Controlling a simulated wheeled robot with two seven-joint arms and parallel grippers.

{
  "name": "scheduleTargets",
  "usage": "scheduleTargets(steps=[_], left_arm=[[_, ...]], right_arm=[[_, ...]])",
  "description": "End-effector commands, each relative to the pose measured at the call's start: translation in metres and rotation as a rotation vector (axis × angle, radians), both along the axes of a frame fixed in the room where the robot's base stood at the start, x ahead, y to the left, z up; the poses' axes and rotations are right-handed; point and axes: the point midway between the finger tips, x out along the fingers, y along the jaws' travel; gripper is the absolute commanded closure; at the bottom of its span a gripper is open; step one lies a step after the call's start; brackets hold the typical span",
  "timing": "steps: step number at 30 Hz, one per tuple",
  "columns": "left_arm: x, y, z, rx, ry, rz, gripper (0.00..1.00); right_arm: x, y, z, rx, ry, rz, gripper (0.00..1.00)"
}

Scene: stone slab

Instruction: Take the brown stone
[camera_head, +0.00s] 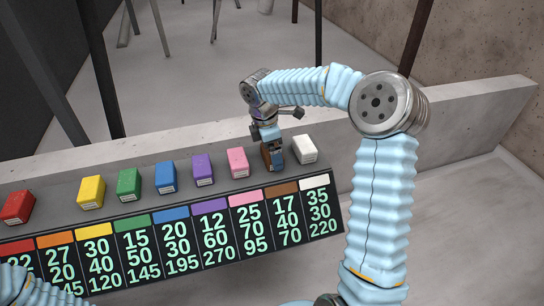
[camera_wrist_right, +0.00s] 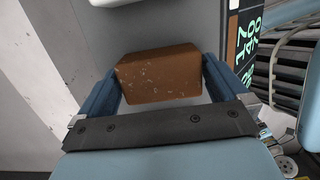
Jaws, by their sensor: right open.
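The brown stone (camera_wrist_right: 158,77) lies on the grey slab between the two blue fingers of my right gripper (camera_wrist_right: 160,72). The fingers are open, one on each side of it, with a narrow gap showing near the right finger; contact on the left cannot be told. In the head view my right gripper (camera_head: 272,157) reaches down over the brown stone (camera_head: 265,156), which is mostly hidden behind it. My left gripper is out of view; only part of my left arm shows at the bottom left.
A white block (camera_head: 305,149) stands close right of my right gripper, and a pink block (camera_head: 238,162) close left. Purple (camera_head: 203,168), blue (camera_head: 166,176), green (camera_head: 129,184), yellow (camera_head: 91,192) and red (camera_head: 17,207) blocks continue leftward. A black number board (camera_head: 190,236) runs along the front.

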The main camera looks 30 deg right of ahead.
Motion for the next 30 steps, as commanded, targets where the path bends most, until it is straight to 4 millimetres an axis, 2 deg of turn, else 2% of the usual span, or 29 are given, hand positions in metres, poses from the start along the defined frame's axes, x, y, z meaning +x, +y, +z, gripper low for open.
scheduleTargets(steps=[8,11,17,25,30], left_arm=[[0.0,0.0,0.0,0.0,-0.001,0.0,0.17],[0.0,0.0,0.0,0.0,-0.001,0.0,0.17],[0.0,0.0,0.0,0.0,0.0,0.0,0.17],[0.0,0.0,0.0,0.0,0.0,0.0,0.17],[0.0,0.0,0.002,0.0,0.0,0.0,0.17]], right_arm=[[0.0,-0.001,-0.006,0.001,-0.001,0.0,0.0],[0.0,-0.001,-0.006,0.001,-0.001,0.0,0.12],[0.0,-0.001,-0.006,0.001,-0.001,0.0,0.43],[0.0,-0.001,-0.004,0.001,-0.002,0.0,0.44],[0.0,-0.001,0.009,-0.001,-0.003,0.0,0.44]])
